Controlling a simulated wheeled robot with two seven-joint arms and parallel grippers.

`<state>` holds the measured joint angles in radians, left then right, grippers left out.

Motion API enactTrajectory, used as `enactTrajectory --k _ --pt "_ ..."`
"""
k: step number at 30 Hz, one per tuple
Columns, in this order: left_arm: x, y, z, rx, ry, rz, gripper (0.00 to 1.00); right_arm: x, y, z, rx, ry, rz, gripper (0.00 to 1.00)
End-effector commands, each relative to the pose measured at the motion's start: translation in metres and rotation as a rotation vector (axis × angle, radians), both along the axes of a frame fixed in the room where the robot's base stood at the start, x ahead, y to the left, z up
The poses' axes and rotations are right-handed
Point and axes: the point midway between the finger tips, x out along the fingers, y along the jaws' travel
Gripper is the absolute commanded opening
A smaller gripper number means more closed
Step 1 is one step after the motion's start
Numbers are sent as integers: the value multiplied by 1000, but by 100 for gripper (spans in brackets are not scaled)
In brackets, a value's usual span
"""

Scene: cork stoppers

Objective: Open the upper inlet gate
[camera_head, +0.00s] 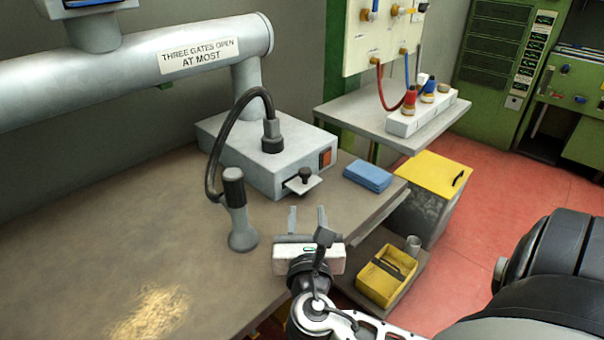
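A grey duct (120,72) with the label "THREE GATES OPEN AT MOST" runs along the wall at the upper left. A grey fitting with a blue part (92,4) on it rises from the duct and is cut off by the top edge. A grey box (240,150) stands on the bench under the duct. A slide plate with a black knob (304,176) sticks out of its front. I cannot tell which part is the upper inlet gate. My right gripper (307,212) is open and empty, just in front of the plate, fingers apart. My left gripper is out of view.
A hose nozzle (239,215) stands on the bench left of my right gripper, its black hose looping to the box. Blue cloths (368,175) lie at the bench's right edge. Sawdust (150,310) lies front left. A yellow bin (386,278) sits lower, beyond the edge.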

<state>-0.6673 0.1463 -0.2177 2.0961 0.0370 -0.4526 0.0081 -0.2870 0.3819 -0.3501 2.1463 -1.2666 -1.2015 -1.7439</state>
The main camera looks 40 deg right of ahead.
Motion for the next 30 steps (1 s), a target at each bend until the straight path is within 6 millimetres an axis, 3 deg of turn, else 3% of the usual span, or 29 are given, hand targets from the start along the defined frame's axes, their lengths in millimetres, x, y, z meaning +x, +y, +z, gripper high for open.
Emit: enactTrajectory --k 9,15,21,30 --pt "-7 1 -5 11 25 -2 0 55 -46 1 -1 -2 0 36" --pt "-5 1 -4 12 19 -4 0 81 -68 0 1 0 -1 36" --pt "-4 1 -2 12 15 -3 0 95 -79 0 3 0 1 36" --pt "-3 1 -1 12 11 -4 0 96 -81 -1 4 0 2 36"
